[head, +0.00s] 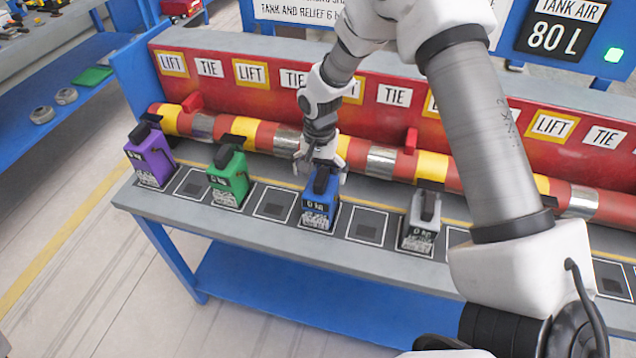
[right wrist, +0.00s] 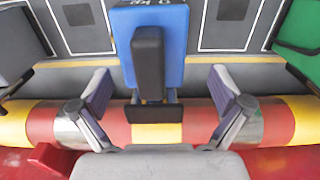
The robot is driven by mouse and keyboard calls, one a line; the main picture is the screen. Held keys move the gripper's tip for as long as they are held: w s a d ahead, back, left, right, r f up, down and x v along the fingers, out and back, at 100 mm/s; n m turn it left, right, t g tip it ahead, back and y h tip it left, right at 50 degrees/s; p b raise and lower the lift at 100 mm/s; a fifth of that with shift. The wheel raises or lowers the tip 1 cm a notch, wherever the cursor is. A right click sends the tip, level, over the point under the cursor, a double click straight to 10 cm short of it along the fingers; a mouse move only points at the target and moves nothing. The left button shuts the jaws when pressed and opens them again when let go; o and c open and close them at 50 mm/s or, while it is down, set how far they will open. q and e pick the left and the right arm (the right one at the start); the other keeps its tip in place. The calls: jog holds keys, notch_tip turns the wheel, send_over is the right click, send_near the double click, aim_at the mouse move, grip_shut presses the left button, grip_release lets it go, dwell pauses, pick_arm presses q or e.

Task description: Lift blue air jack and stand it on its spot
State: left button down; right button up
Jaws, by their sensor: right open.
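The blue air jack (head: 319,205), labelled "0 kg", stands upright on the bench in a marked square below a LIFT sign. My right gripper (head: 322,172) is at its top from behind, near its black handle. In the right wrist view the open fingers of my right gripper (right wrist: 160,98) are spread to either side of the black handle (right wrist: 149,62) of the blue jack (right wrist: 176,40), with gaps on both sides. My left gripper is not in view.
A green jack (head: 229,180) and a purple jack (head: 150,158) stand to the left, a grey jack (head: 421,226) to the right. Empty marked squares (head: 274,204) (head: 366,226) lie between them. A red and yellow banded pipe (head: 432,166) runs along behind the jacks.

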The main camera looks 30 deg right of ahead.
aim_at(321, 193)
jog(key=s, duration=0.1)
jog(key=s+a+p, duration=0.1)
jog(key=shift+s+f, duration=0.35)
jog(key=f, duration=0.1)
jog(key=w+f, duration=0.1)
jog(key=f, duration=0.3)
jog(key=shift+w+d+p, duration=0.35)
jog(key=shift+d+p, duration=0.05)
jog(key=shift+s+a+r, duration=0.15)
jog(key=shift+s, duration=0.05)
jog(key=shift+s+a+r, duration=0.1)
jog(key=shift+s+r, duration=0.05)
jog(key=shift+s, duration=0.05)
jog(key=c, duration=1.7)
jog(key=shift+c, duration=0.8)
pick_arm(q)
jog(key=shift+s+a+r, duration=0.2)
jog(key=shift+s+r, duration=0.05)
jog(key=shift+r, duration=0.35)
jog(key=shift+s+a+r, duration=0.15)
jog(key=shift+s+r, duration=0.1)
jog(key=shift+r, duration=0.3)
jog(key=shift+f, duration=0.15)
pick_arm(e)
jog(key=shift+w+r, duration=0.1)
jog(key=shift+r, duration=0.05)
